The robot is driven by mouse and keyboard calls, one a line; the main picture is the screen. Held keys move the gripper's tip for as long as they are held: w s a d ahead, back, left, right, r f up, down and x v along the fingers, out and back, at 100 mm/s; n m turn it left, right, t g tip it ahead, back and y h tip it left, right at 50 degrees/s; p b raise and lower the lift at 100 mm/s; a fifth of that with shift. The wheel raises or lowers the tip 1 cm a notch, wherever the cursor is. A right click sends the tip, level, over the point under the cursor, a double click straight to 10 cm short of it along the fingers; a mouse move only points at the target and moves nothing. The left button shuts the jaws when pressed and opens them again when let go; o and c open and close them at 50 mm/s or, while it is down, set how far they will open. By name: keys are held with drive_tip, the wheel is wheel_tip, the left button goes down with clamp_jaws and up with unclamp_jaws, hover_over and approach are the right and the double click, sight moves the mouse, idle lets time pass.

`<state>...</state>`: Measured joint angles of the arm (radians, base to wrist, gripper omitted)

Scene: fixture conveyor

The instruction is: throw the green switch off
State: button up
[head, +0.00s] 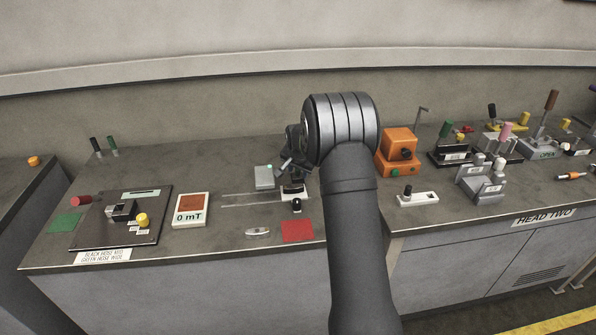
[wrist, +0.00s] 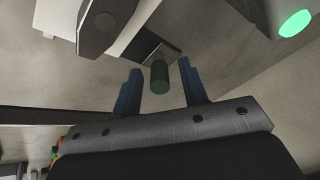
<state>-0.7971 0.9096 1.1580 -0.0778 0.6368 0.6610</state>
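A dark green cylindrical handle (wrist: 160,77) shows in the wrist view, taken as the green switch. It stands between the two blue fingers of my gripper (wrist: 160,88), with a visible gap on each side. The fingers are apart and hold nothing. A dark plate lies at the handle's far end, beside a white surface. In the head view my gripper (head: 289,164) is low over the bench by a small grey box (head: 264,179). I cannot pick out the green handle there; my arm covers part of that area.
A glowing green lamp (wrist: 295,22) is close at the right in the wrist view. A black knob (head: 297,205) and a red mat (head: 298,231) lie in front of my gripper. An orange box (head: 398,146) stands right of my arm. Bare bench lies left of the grey box.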

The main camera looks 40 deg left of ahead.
drive_tip(key=shift+w+f, duration=0.1)
drive_tip(key=shift+f, duration=0.1)
clamp_jaws()
